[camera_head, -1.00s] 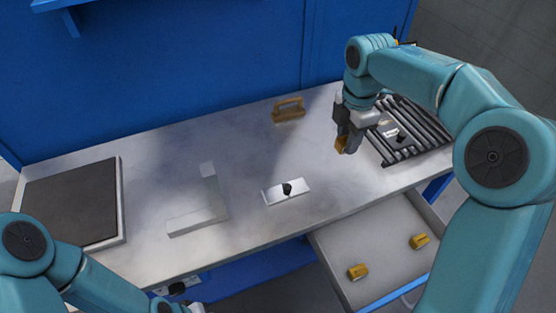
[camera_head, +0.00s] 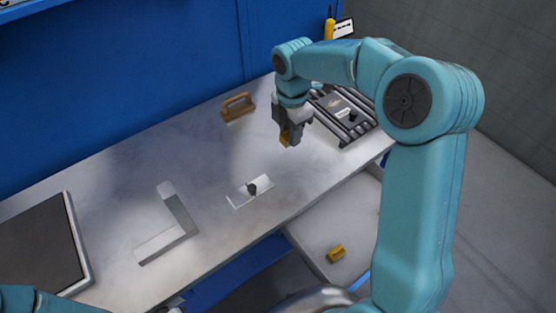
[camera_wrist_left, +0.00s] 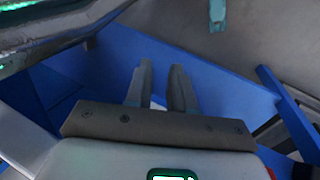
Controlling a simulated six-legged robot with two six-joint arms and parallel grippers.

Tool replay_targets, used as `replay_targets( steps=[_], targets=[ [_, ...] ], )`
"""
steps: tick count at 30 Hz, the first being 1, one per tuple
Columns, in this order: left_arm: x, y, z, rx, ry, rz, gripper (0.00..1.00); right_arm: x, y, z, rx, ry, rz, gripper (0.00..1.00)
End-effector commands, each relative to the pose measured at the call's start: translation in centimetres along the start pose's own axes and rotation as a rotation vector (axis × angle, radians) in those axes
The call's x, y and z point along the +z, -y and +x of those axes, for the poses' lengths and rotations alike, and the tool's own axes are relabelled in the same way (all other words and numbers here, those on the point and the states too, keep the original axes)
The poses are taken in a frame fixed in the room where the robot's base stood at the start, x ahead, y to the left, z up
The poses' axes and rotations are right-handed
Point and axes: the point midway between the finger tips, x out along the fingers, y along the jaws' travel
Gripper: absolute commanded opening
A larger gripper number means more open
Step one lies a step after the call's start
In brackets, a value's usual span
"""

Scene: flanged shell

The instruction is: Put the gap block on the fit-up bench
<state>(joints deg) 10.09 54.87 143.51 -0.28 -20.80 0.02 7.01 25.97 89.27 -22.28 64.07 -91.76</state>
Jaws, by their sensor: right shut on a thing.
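The fit-up bench (camera_head: 130,180) is a long grey top along the blue wall. My right gripper (camera_head: 289,138) is shut on an ochre gap block (camera_head: 285,140) over the bench's right part, left of the slatted rack. The jaws partly hide the block, and I cannot tell whether it touches the top. Another ochre block (camera_head: 336,252) lies in the open drawer (camera_head: 310,235) below the front edge. In the left wrist view, my left gripper (camera_wrist_left: 161,80) has its fingers apart with nothing between them.
A white plate with a black knob (camera_head: 252,188) and a pale L-shaped piece (camera_head: 168,232) lie on the bench. A brown handled tool (camera_head: 238,107) is at the back. A slatted rack (camera_head: 345,115) is at the right end, a dark-topped panel (camera_head: 40,250) at the left.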

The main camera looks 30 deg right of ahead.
Motion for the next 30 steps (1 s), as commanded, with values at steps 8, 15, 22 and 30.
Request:
replay_targets(
  steps=[8,15,22,30],
  targets=[
    [0.0,-0.1,-0.2,0.000,0.000,0.000,0.23,0.0,-0.1,7.0,-0.001,0.000,0.000,0.00],
    [0.0,-0.1,-0.3,0.000,0.000,0.000,0.23,0.0,-0.3,9.6,-0.001,-0.001,-0.001,0.00],
    [0.0,-0.2,-0.5,0.000,0.000,0.000,0.23,0.0,-0.4,12.6,0.001,0.000,0.000,0.00],
    [0.0,-0.1,-0.4,0.000,0.000,0.000,0.23,0.0,-0.5,12.8,0.003,0.001,0.000,0.00]
  ],
)
